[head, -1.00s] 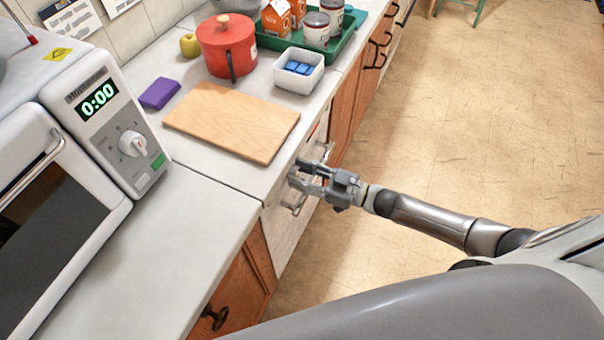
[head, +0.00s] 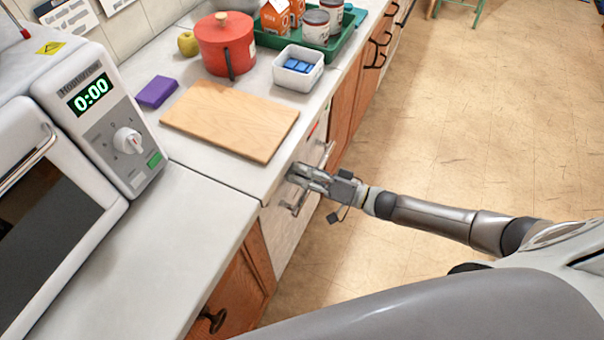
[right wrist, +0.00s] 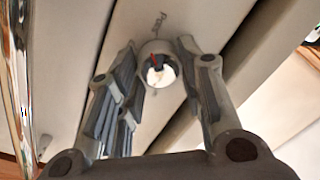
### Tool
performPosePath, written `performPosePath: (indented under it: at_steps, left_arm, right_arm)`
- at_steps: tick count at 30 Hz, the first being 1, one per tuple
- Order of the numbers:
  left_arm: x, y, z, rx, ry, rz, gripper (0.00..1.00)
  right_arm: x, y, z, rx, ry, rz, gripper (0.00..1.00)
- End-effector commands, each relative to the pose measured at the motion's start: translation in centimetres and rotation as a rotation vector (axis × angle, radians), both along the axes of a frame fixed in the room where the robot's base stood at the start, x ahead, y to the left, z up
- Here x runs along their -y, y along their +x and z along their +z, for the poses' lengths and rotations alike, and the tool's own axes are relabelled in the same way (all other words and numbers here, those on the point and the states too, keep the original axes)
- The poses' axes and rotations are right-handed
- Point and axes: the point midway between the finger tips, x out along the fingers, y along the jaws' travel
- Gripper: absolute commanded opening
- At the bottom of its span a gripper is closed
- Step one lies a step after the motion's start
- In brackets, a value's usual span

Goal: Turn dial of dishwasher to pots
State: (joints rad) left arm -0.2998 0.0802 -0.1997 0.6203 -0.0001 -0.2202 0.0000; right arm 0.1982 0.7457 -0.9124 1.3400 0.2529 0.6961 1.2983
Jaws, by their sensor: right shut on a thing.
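The dishwasher (head: 281,229) is the pale front under the counter's edge in the head view. My right gripper (head: 294,174) is at the upper part of this front, its fingers pointing left at it. In the right wrist view, the round dial (right wrist: 160,74) lies between the fingers of my right gripper (right wrist: 160,84), which is shut on it. A red mark shows on the dial, pointing roughly up toward a small printed label (right wrist: 159,21) that looks like "Pots". The fingers hide the dial in the head view. My left gripper is out of view.
A wooden cutting board (head: 230,120) lies on the counter above the dishwasher. A microwave (head: 118,100) with its own dial stands at the left. A red pot (head: 225,45) and a white tub (head: 298,77) stand farther back. The floor at right is clear.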

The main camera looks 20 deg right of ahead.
Motion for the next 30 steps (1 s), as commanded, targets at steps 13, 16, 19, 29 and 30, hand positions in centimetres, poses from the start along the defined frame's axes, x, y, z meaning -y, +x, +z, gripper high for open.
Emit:
performPosePath:
  at_steps: [13, 16, 19, 29, 30]
  left_arm:
    - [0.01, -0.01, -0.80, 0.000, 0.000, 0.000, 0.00]
    - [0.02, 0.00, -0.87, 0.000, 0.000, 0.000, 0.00]
    - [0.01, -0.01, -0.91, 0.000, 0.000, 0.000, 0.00]
    - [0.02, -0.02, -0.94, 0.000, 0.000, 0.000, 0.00]
    - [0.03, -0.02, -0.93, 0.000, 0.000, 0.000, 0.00]
  right_arm:
    - [0.02, -0.04, -0.26, -0.206, 0.204, -0.001, 0.11]
    - [-0.01, -0.05, -0.25, -0.230, 0.228, 0.000, 0.11]
    - [-0.01, -0.05, -0.25, -0.246, 0.244, 0.001, 0.11]
    - [0.00, -0.06, -0.23, -0.260, 0.258, 0.000, 0.11]
    - [0.00, -0.06, -0.23, -0.260, 0.258, 0.000, 0.11]
